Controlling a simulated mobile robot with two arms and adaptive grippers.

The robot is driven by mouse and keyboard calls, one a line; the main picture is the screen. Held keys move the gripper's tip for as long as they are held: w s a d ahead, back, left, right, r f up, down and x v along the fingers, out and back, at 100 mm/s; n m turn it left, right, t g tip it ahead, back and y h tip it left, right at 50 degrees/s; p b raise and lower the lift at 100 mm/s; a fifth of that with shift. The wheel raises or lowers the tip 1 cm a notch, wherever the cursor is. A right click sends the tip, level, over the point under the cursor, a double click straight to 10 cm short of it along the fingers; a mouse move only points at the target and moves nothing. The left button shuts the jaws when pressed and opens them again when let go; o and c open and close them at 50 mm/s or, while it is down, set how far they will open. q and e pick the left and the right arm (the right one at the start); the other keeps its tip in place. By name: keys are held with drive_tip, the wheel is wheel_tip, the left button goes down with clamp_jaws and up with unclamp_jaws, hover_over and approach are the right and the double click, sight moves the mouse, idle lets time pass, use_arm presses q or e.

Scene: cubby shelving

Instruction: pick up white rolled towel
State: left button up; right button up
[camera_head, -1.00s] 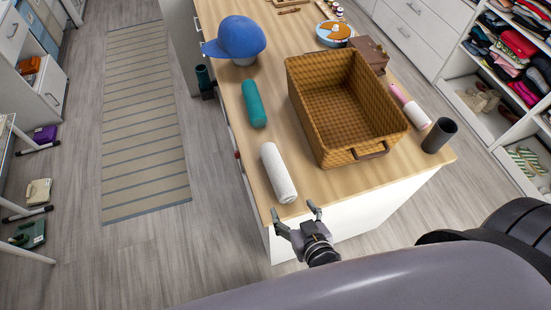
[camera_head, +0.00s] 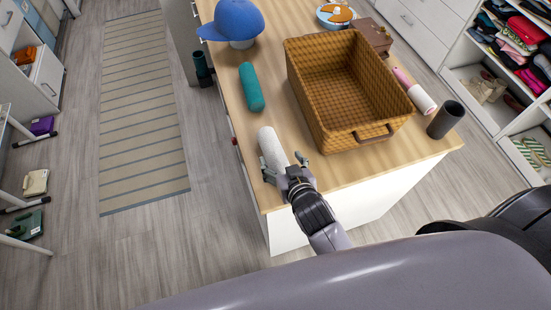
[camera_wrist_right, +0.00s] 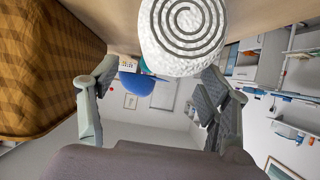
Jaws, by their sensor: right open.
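The white rolled towel (camera_head: 271,146) lies on the wooden counter near its front left edge. In the right wrist view its spiral end (camera_wrist_right: 184,25) faces the camera at the top of the picture. My right gripper (camera_head: 285,166) is at the towel's near end, and its fingers cover that end in the head view. In the right wrist view the open fingers (camera_wrist_right: 155,100) stand apart to either side, with the towel end above and between them. I cannot tell whether they touch it. My left gripper is not in view.
A brown woven basket (camera_head: 333,141) stands close to the right of the towel. A teal roll (camera_head: 251,88) and a blue cap (camera_head: 236,20) are farther back. A dark cup (camera_head: 445,120) and a pink-and-white roll (camera_head: 420,98) are at the right. The counter's left edge is close to the towel.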

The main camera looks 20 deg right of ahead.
sight(278, 159)
drive_tip(key=b+x, duration=0.3)
drive_tip(key=x, duration=0.1)
drive_tip(key=shift+a+f, duration=0.2)
drive_tip(key=shift+a, duration=0.1)
drive_tip(key=shift+w+f+b, duration=0.15)
drive_tip(key=shift+w+b, duration=0.3)
drive_tip(key=shift+s, duration=0.1)
drive_tip(key=shift+c, duration=0.2)
drive_tip(key=c, duration=1.2)
drive_tip(key=shift+c, duration=0.4)
drive_tip(key=shift+r, duration=0.2)
